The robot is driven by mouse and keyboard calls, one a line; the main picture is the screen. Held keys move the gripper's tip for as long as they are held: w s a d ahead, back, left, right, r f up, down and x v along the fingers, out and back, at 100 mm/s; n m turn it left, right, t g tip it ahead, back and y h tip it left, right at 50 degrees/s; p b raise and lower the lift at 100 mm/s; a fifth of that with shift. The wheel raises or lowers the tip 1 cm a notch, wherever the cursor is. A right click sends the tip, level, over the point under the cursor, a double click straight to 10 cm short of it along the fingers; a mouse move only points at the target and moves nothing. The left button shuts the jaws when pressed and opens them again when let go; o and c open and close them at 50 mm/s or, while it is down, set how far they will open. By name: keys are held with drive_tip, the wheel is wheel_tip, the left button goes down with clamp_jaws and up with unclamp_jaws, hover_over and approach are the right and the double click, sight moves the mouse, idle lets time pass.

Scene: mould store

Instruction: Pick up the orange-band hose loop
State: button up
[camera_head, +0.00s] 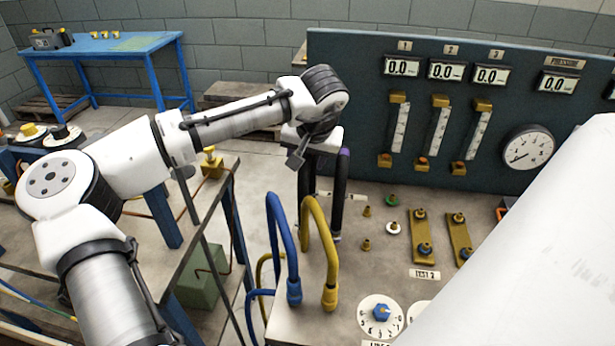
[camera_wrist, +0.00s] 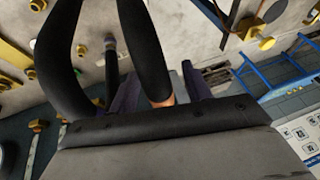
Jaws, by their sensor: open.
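In the wrist view, a black hose (camera_wrist: 145,45) comes down between my fingers, with an orange band (camera_wrist: 165,101) near the palm. My gripper (camera_wrist: 158,88) is open, with a dark purple finger on each side of this hose. Whether either finger touches it I cannot tell. In the head view, my gripper (camera_head: 318,150) points down at the bench's back left corner. A black hose (camera_head: 341,195) with a purple mark stands upright just below it. The orange band is hidden there.
A blue hose loop (camera_head: 283,235) and a yellow hose loop (camera_head: 318,240) stand close in front on the test bench (camera_head: 300,322). A gauge panel (camera_head: 450,110) rises behind the bench. A side table (camera_head: 140,270) is left, across a gap.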

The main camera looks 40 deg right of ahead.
drive_tip(key=shift+w+f, duration=0.1)
drive_tip(key=shift+f, duration=0.1)
clamp_jaws()
drive_tip(key=shift+r, duration=0.2)
wheel_tip(320, 180, up, 20)
drive_tip(key=b, duration=0.3)
drive_tip(key=shift+f, duration=0.15)
idle(0.3)
